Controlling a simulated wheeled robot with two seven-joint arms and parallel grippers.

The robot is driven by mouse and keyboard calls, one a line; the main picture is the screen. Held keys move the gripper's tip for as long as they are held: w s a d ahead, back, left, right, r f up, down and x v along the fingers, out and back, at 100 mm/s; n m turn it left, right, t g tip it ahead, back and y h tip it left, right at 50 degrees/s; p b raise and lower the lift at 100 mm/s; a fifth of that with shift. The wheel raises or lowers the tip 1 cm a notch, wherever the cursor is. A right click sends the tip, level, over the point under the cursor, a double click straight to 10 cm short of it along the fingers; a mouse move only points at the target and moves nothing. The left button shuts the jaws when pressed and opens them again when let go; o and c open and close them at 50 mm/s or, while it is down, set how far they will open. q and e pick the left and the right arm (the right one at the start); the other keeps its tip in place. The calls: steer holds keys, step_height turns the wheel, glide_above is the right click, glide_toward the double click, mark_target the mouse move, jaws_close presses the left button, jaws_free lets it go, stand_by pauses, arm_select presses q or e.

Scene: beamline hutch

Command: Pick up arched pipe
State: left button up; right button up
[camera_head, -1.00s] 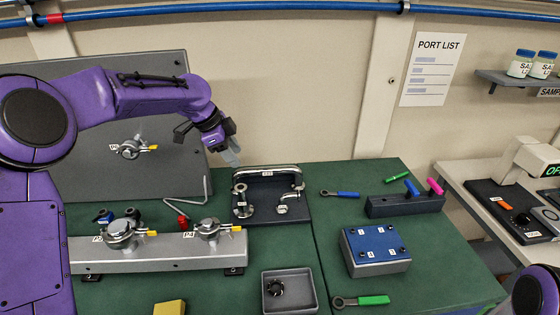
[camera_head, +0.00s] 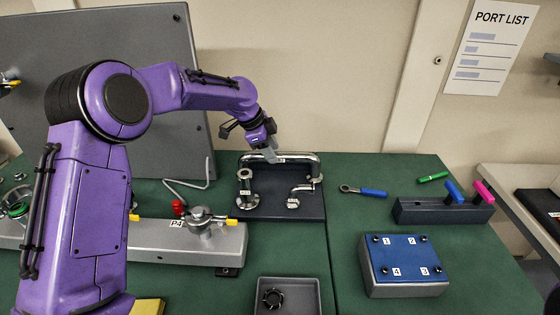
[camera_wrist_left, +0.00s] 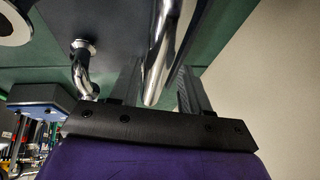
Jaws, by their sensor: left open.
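The arched pipe (camera_head: 304,158) is a long shiny silver tube with bent ends and a small label. My left gripper (camera_head: 270,156) is at the pipe's top span, pointing down. In the left wrist view, the arched pipe (camera_wrist_left: 168,40) runs between the two open fingers of my left gripper (camera_wrist_left: 160,84), with gaps visible at its sides. My right gripper is out of view.
The tray also holds an upright flanged pipe (camera_head: 245,186) and a small elbow pipe (camera_head: 302,191). A bent grey rod (camera_head: 195,184) and a clamp rail (camera_head: 180,246) are to the left. A blue-handled wrench (camera_head: 370,192) and a numbered blue block (camera_head: 405,262) are to the right.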

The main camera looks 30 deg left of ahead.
mark_target(280, 161)
arm_select(q)
steer(key=x, duration=0.1)
steer(key=p+x, duration=0.1)
steer(key=x, duration=0.1)
steer(key=p+x, duration=0.1)
steer(key=x, duration=0.1)
steer(key=shift+d, duration=0.3)
steer(key=shift+w+f, duration=0.15)
steer(key=shift+f, duration=0.15)
steer(key=c, duration=0.8)
steer(key=shift+r, duration=0.1)
steer(key=shift+r, duration=0.1)
step_height(280, 161, up, 10)
steer(key=shift+f+b, duration=0.1)
steer(key=shift+b, duration=0.85)
